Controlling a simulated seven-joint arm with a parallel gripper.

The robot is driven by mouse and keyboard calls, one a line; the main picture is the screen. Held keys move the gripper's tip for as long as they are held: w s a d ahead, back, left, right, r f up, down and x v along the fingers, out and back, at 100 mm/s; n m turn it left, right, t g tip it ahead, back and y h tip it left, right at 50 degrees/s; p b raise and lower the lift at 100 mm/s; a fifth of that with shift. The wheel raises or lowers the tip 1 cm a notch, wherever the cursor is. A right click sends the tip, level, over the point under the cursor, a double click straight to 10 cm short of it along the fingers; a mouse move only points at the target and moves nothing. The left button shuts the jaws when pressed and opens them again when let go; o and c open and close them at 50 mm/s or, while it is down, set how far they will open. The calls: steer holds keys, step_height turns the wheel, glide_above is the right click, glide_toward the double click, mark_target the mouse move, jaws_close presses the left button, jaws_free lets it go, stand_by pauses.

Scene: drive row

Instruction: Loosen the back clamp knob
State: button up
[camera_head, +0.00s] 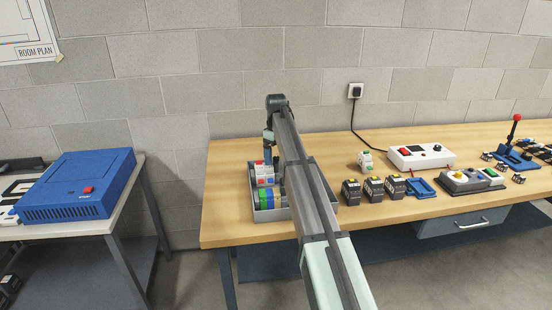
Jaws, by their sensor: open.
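My gripper (267,152) hangs at the far end of my arm, over the left part of the wooden table. It is small and partly merged with the things below it; it reads as open, with nothing seen between its fingers. It is above or beside a grey tray (312,214) holding small coloured blocks (265,198). I cannot pick out the back clamp knob for certain. A blue fixture (514,160) with an upright red-ball lever (516,118) stands at the far right, well away from my gripper. My arm covers part of the tray.
On the table (300,150) stand a white box (420,157) cabled to a wall socket (355,91), several dark blocks (373,188), a blue frame (421,188) and a grey control box (465,180). A blue case (75,185) sits on the left bench. The table's back strip is mostly clear.

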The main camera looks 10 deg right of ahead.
mark_target(276, 157)
steer(key=shift+r, duration=0.15)
steer(key=shift+r, duration=3.4)
steer(key=s+a+n+t+h, duration=0.2)
steer(key=s+a+t, duration=0.1)
steer(key=s, duration=1.5)
steer(key=s+d+f+g+h, duration=0.1)
steer(key=s+d+f+g, duration=0.2)
steer(key=s+f, duration=0.65)
steer(key=s+d+f+g+h, duration=0.15)
steer(key=s+d+f, duration=0.25)
steer(key=s+f, duration=0.55)
steer(key=s+f+m+g+y, duration=0.15)
steer(key=s+f, duration=0.35)
steer(key=f, duration=0.7)
steer(key=s+f+m+g+y, duration=0.1)
steer(key=s+f+m, duration=0.3)
steer(key=f, duration=0.8)
steer(key=s+a+f+m+g+y, duration=0.1)
steer(key=s+f+m, duration=0.1)
steer(key=s+f, duration=0.7)
steer(key=s+a+f+m+g+y, duration=0.1)
steer(key=s+a+f+m, duration=0.1)
steer(key=s+f, duration=0.8)
steer(key=s+m, duration=0.1)
steer(key=s, duration=0.3)
steer(key=shift+s+g, duration=0.25)
steer(key=shift+g, duration=0.15)
